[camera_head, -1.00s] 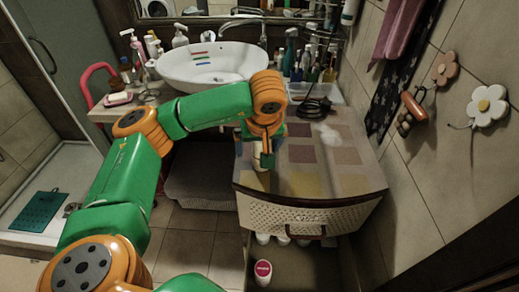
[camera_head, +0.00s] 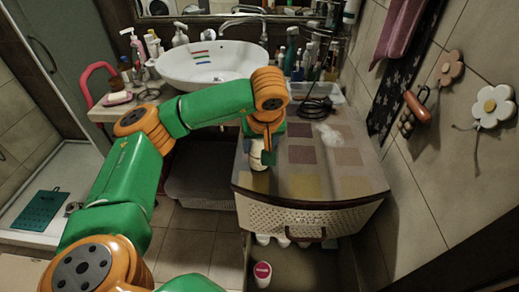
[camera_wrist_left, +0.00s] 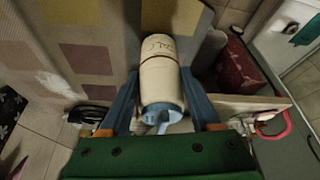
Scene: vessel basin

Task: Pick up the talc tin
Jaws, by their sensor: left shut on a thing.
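The talc tin (camera_head: 257,157) is a small cream cylinder near the left edge of the patterned cabinet top. In the left wrist view the tin (camera_wrist_left: 160,80) lies between the two blue-grey fingers, with lettering on its side and a pale blue-grey end towards me. My left gripper (camera_wrist_left: 165,108) is shut on it. In the head view my left gripper (camera_head: 265,157) is at the tin, partly hidden by my orange wrist. I cannot tell whether the tin still touches the cabinet top. My right gripper is in neither view.
The cabinet top (camera_head: 345,185) is mostly clear, with a dark coiled cable (camera_head: 313,107) at its back. A white basin (camera_head: 210,66) stands behind left, with several bottles around it. A tiled wall (camera_head: 425,190) bounds the right side.

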